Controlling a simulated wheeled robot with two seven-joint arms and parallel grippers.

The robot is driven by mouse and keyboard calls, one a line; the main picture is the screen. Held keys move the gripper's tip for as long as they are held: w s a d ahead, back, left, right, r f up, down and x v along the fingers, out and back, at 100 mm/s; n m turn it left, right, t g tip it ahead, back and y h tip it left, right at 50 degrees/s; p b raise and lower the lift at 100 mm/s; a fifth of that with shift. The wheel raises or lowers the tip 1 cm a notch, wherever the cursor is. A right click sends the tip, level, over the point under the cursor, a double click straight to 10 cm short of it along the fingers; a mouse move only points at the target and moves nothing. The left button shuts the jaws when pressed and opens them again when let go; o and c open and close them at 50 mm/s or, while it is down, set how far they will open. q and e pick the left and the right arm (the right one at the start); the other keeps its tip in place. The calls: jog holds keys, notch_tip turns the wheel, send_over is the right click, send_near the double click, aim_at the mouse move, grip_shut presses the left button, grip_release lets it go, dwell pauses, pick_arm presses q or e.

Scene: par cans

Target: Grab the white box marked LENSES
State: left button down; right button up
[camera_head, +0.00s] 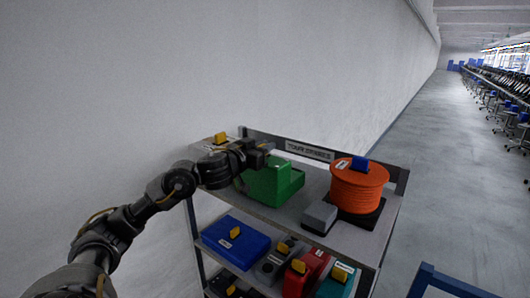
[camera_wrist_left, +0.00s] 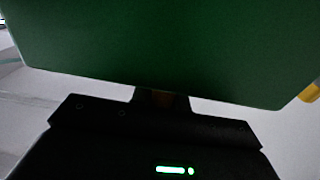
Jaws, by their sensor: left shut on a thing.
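My left gripper (camera_head: 262,147) is at the top of a green case (camera_head: 268,186) on the cart's top shelf. It is shut on this case, as far as the views show; the fingertips are largely hidden. In the left wrist view the green case (camera_wrist_left: 165,45) fills the upper part, close to the gripper. A pale box (camera_head: 203,145) with a yellow handle stands at the left end of the top shelf, partly behind my arm. I cannot read LENSES on it. My right gripper is not in view.
An orange cable reel (camera_head: 358,188) with a blue handle and a grey block (camera_head: 319,216) stand right on the top shelf. A blue case (camera_head: 236,242) and several other handled items fill the shelf below. A wall (camera_head: 200,70) runs behind the cart; floor (camera_head: 430,180) is clear at right.

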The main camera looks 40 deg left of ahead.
pick_arm(q)
jog(key=shift+w+a+f, duration=0.1)
jog(key=shift+w+f, duration=0.1)
jog(key=shift+f, duration=0.65)
jog(key=shift+s+r, duration=0.1)
jog(key=shift+s, duration=0.15)
jog(key=shift+f, duration=0.2)
jog(key=c, duration=1.4)
grip_release()
jog(key=shift+w+f, duration=0.1)
jog(key=shift+o, duration=0.2)
